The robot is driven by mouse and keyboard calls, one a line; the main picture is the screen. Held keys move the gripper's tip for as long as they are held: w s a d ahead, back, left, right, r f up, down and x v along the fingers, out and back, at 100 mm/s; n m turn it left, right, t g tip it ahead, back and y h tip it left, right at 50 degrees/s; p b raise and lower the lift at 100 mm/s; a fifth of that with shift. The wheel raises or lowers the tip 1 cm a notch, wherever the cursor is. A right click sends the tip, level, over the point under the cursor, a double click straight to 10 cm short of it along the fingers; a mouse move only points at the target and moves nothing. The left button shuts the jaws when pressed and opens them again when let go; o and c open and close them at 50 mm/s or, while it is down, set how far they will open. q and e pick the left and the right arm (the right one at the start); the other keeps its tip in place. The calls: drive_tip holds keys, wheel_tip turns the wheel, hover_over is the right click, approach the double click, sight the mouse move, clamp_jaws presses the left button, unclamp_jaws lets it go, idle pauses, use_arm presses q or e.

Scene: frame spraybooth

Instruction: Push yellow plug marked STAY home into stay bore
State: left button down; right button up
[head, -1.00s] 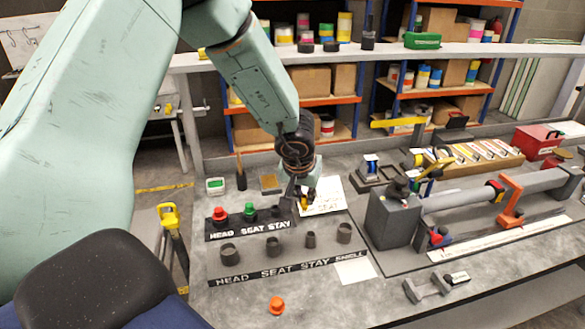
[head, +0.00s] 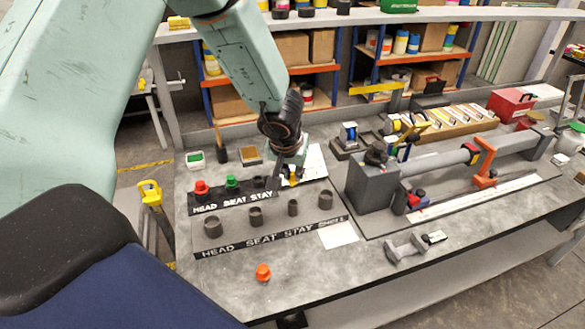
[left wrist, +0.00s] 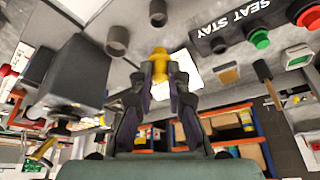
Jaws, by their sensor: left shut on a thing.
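My left gripper (head: 291,178) is shut on the yellow plug (head: 294,181), just right of the black block (head: 235,201) lettered HEAD SEAT STAY. In the left wrist view, the yellow plug (left wrist: 158,62) stands out between the fingertips of my left gripper (left wrist: 158,82). Its STAY marking cannot be read. The stay bore (head: 259,182) is the dark round opening at the block's right end; it also shows in the left wrist view (left wrist: 218,45), apart from the plug. A red plug (head: 201,188) and a green plug (head: 232,182) sit at HEAD and SEAT. My right gripper is not in view.
Several dark grey cups (head: 255,217) stand behind a second lettered strip (head: 270,238) in front. An orange plug (head: 263,272) lies near the bench's front edge. A grey block with a clamped tube (head: 373,188) stands to the right. White paper (head: 316,162) lies behind the gripper.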

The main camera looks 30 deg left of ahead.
sight(292, 183)
use_arm(q)
wheel_tip(292, 183, down, 2)
drive_tip(key=shift+s+f+b, duration=0.1)
drive_tip(key=shift+f+b, duration=0.05)
drive_tip(key=shift+b, duration=0.35)
drive_tip(key=shift+f+b, duration=0.7)
drive_tip(key=shift+f, duration=0.4)
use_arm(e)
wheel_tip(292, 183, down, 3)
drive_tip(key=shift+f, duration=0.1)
use_arm(q)
drive_tip(key=shift+r+p, duration=0.1)
drive_tip(key=shift+p, duration=0.25)
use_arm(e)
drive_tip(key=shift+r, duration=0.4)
use_arm(q)
drive_tip(key=shift+p, duration=0.7)
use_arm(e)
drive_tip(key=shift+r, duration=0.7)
use_arm(q)
drive_tip(key=shift+f+b, duration=0.85)
drive_tip(key=shift+f, duration=0.65)
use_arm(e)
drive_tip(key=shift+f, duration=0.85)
use_arm(q)
drive_tip(key=c, duration=1.3)
unclamp_jaws()
drive_tip(key=shift+o, duration=0.4)
